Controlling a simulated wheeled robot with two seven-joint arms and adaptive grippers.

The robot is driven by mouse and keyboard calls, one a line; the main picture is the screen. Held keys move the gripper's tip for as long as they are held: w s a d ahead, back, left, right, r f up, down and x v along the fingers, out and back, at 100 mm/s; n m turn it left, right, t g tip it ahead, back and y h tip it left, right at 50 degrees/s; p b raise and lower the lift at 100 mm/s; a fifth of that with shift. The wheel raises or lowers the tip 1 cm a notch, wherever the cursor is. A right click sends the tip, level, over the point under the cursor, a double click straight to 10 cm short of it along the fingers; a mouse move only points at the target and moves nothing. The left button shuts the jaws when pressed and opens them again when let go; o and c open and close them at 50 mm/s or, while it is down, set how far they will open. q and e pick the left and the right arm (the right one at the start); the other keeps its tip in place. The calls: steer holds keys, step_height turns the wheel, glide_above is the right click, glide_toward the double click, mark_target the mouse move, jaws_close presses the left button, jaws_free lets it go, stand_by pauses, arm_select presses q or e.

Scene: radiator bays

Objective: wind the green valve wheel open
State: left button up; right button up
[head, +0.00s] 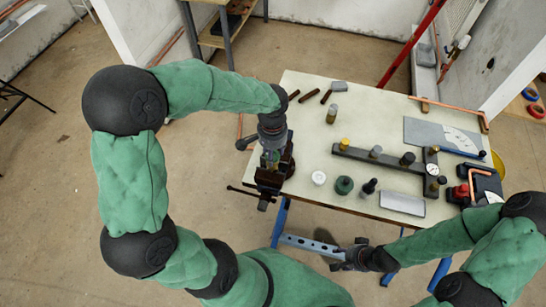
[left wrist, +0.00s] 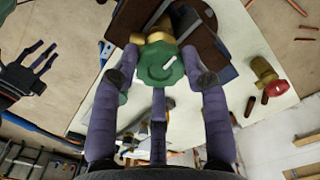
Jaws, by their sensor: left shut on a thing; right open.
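The green valve wheel (left wrist: 160,66) shows in the left wrist view, with a small white mark on its face. It sits on a brass valve body (left wrist: 160,28) held at the dark vise (head: 272,178) on the bench's left edge. My left gripper (head: 271,156) is over the valve. In the left wrist view, its fingers (left wrist: 162,80) are closed around the wheel's rim. In the head view the gripper mostly hides the wheel. My right gripper (head: 341,261) is open and empty below the bench's front edge; it also shows in the left wrist view (left wrist: 37,66).
Brown rods (head: 310,96) lie at the back left. The floor left of the bench is clear.

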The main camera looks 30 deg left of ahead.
arm_select(q)
steer(key=n+b, duration=0.2)
steer(key=n, duration=0.2)
steer(key=shift+f+n, duration=0.15)
steer(key=shift+n, duration=0.25)
steer(key=n+b, duration=0.1)
steer(key=n, duration=0.4)
steer(key=shift+s+n+b, duration=0.1)
steer(key=shift+n+b, duration=0.3)
steer(key=n+b, duration=0.1)
steer(key=n, duration=0.4)
steer(key=shift+n, duration=0.3)
steer(key=n+b, duration=0.1)
steer(key=n, duration=0.4)
steer(key=shift+s+f+n+b, duration=0.1)
steer(key=shift+f+n+b, duration=0.05)
steer(key=shift+n+b, duration=0.2)
steer(key=o, duration=1.1)
steer(key=shift+o, duration=0.5)
steer(key=shift+r, duration=0.2)
